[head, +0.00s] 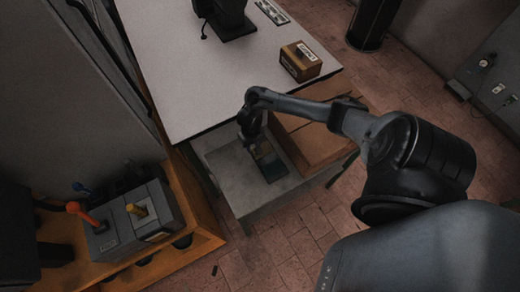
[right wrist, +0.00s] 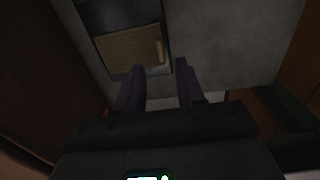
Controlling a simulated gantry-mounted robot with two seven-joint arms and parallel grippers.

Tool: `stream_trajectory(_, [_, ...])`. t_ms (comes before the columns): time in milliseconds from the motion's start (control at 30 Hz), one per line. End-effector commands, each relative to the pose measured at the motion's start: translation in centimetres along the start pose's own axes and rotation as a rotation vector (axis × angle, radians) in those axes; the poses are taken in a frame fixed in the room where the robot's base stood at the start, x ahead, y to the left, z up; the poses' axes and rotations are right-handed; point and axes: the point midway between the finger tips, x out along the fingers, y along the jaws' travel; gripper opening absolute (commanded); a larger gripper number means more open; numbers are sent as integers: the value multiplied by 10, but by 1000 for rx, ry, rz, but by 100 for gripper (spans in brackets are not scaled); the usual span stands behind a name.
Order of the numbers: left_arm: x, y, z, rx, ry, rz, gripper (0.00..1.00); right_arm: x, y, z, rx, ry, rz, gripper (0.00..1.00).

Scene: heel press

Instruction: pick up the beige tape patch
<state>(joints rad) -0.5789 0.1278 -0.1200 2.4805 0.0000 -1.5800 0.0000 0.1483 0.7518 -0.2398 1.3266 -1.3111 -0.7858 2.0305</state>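A beige patch (right wrist: 125,50) with a woven-looking surface lies in a dark shallow tray (right wrist: 108,14) in the right wrist view. A small tan upright strip or tab shows at the patch's right edge. In the head view the dark tray (head: 273,171) lies on a low grey table; the patch is too small and dark to make out there. My right gripper (head: 252,134) is over the far end of the tray. In the right wrist view its two fingers (right wrist: 160,68) are apart with nothing between them, just short of the patch. My left gripper is out of view.
Brown boxes or boards (head: 318,140) stand right beside the low grey table (head: 228,172). A grey lever box (head: 140,220) stands on an orange bench at left.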

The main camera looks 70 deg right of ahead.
Motion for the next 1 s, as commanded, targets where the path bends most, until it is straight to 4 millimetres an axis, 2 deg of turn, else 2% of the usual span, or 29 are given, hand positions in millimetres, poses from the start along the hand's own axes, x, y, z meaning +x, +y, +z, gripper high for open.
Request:
stream_trajectory(33, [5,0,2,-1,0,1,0,11,-1,0,2,-2,0,38])
stream_trajectory(200, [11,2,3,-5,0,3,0,29,-2,0,1,-1,-1,38])
stream_trajectory(533, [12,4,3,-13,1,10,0,34,-2,0,0,0,-1,38])
stream_trajectory(567, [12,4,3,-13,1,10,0,34,-2,0,0,0,-1,37])
stream_trajectory(800, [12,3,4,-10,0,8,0,34,-1,0,0,0,-1,0])
stream_trajectory(1000, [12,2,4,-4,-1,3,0,34,-1,0,0,0,-1,0])
